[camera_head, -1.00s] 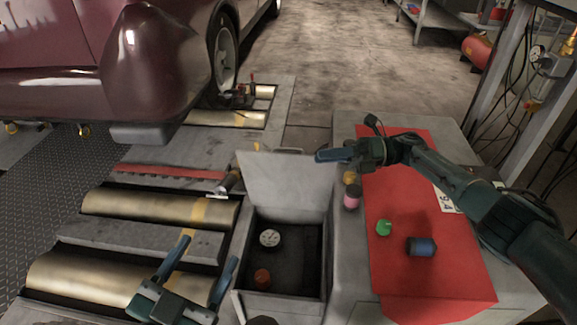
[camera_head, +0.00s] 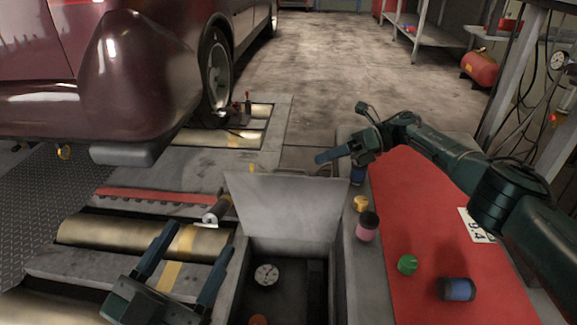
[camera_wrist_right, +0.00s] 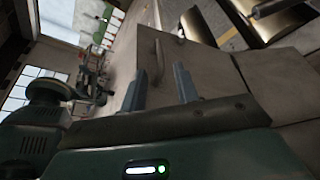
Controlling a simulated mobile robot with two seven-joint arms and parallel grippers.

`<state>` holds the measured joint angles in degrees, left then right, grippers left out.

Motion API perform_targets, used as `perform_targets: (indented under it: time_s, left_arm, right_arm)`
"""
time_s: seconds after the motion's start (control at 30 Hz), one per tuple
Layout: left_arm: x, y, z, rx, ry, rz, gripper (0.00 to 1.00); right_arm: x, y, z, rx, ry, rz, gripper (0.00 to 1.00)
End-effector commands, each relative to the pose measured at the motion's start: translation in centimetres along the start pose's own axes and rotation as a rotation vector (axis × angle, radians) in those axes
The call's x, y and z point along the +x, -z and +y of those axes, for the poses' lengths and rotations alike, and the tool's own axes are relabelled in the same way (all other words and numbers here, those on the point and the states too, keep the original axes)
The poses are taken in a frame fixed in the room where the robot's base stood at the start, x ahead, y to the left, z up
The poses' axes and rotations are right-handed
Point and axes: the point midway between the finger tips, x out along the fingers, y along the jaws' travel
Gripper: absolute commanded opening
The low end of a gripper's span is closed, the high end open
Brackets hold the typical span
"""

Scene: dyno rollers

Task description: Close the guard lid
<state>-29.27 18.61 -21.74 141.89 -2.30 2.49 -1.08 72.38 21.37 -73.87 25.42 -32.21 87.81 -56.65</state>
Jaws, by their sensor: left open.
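The guard lid (camera_head: 285,205) is a plain grey panel. It stands raised along the far side of an open grey box (camera_head: 333,285) in the head view. The right wrist view shows the lid (camera_wrist_right: 200,75) with a bar handle (camera_wrist_right: 159,58) on its face. My right gripper (camera_head: 322,157) is beyond the lid's top right corner. In the wrist view its fingers (camera_wrist_right: 160,80) are apart, with the handle just beyond the tips and nothing held. My left gripper (camera_head: 196,250) is open and empty, left of the box over the rollers.
A round dial (camera_head: 266,275) and an orange item (camera_head: 258,320) lie inside the box. Right of it, a red mat (camera_head: 430,210) carries a green (camera_head: 407,265) and a blue (camera_head: 457,289) piece. Pink (camera_head: 367,227) and yellow (camera_head: 361,204) pieces stand beside the mat. A car (camera_head: 120,80) is upper left.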

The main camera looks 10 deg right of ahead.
Motion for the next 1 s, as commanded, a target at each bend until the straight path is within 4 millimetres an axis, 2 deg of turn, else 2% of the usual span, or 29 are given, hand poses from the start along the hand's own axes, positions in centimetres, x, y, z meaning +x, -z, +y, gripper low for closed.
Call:
perform_targets:
  time_s: [0.03, 0.2, 0.4, 0.6, 0.87, 1.0]
  left_arm:
    - [-0.1, -0.1, 0.1, -0.009, 0.002, -0.014, 0.64]
    - [-0.2, -0.3, 0.1, -0.01, 0.002, -0.017, 0.64]
    - [0.0, -0.1, 0.0, 0.002, 0.0, 0.003, 0.64]
    - [0.1, 0.1, -0.1, 0.009, 0.0, 0.016, 0.64]
    - [0.2, 0.2, -0.1, 0.013, 0.0, 0.02, 0.64]
    - [0.2, 0.2, -0.2, 0.013, 0.0, 0.02, 0.64]
  right_arm:
    - [1.3, 0.0, 0.2, 0.0, -0.006, 0.003, 0.31]
    - [4.9, 0.1, 0.0, 0.001, -0.004, 0.002, 0.31]
    - [7.9, 0.1, 0.0, 0.001, -0.002, -0.001, 0.31]
    - [9.1, 0.1, 0.0, 0.001, -0.002, 0.0, 0.31]
    - [9.1, 0.1, 0.0, 0.001, -0.002, -0.001, 0.31]
    - [9.1, 0.1, 0.0, 0.001, -0.002, -0.001, 0.19]
